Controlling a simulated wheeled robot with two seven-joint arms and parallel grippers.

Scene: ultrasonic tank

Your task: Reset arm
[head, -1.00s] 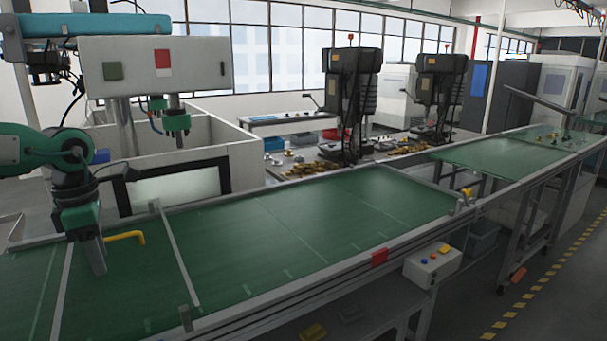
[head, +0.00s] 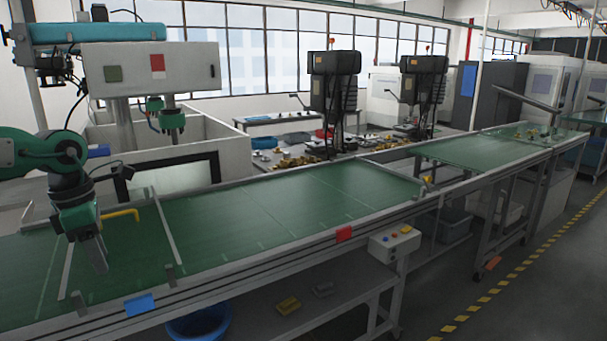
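My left arm comes in from the left edge in the head view. Its green and black gripper (head: 100,265) points down over the green conveyor belt (head: 240,215). Its grey fingers appear close together, but I cannot tell whether they are open or shut. I see nothing clearly held in them. A bent yellow rod (head: 122,214) shows just right of the gripper; I cannot tell whether it touches it. My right gripper is not in view.
A control box (head: 394,243) with buttons hangs on the conveyor's near side. A blue basin (head: 198,322) stands below. Two dark drill presses (head: 333,90) stand behind the belt. A white machine (head: 150,68) stands at the back left. The belt's middle is clear.

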